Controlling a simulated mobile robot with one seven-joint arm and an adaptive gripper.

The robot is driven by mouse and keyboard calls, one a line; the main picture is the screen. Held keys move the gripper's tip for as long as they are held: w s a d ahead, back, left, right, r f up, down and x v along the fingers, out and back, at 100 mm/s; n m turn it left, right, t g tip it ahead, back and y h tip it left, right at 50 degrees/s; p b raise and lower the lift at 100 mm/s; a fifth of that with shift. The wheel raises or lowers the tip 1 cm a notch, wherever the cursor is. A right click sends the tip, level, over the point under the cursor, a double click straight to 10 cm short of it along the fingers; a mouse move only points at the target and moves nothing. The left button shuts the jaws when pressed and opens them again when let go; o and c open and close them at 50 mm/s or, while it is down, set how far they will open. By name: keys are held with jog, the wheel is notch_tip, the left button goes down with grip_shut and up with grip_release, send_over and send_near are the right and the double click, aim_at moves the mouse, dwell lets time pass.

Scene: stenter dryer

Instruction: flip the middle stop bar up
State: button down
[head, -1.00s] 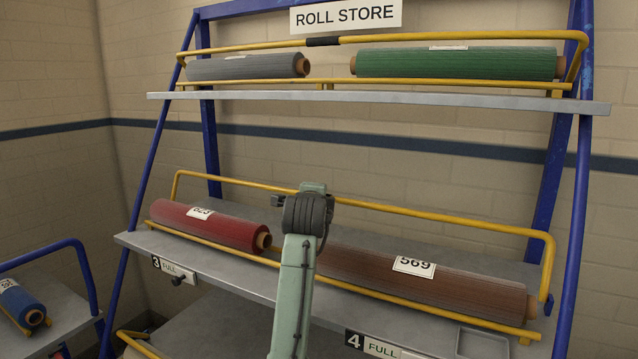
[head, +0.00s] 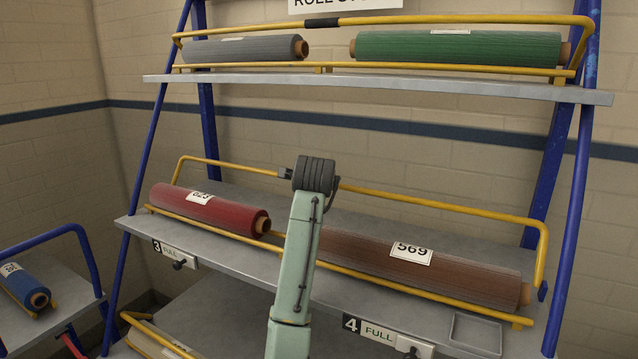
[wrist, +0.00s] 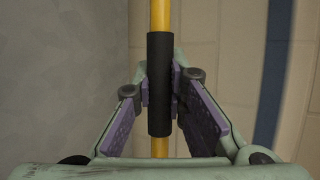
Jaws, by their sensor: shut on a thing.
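The middle stop bar (head: 430,204) is a yellow tube on the middle shelf. In the head view it runs above and behind the two rolls there, sloping down to the right. In the wrist view the bar (wrist: 160,15) runs straight up the picture, with a black sleeve (wrist: 159,115) on it. My gripper (wrist: 160,82) is shut on this sleeve, one finger on each side. In the head view my own wrist hides the gripper and the middle of the bar.
A red roll (head: 225,212) and a brown roll (head: 460,275) lie on the middle shelf (head: 235,258). The upper shelf (head: 460,88) holds a grey roll (head: 245,50) and a green roll (head: 480,47) behind another yellow bar. Blue posts (head: 570,220) flank the rack.

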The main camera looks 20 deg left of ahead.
jog(key=c, duration=1.6)
grip_release()
jog(key=shift+s, duration=0.1)
jog(key=v, duration=1.1)
jog(key=shift+s+d+r, duration=0.15)
jog(key=shift+s+r, duration=0.05)
jog(key=shift+s, duration=0.1)
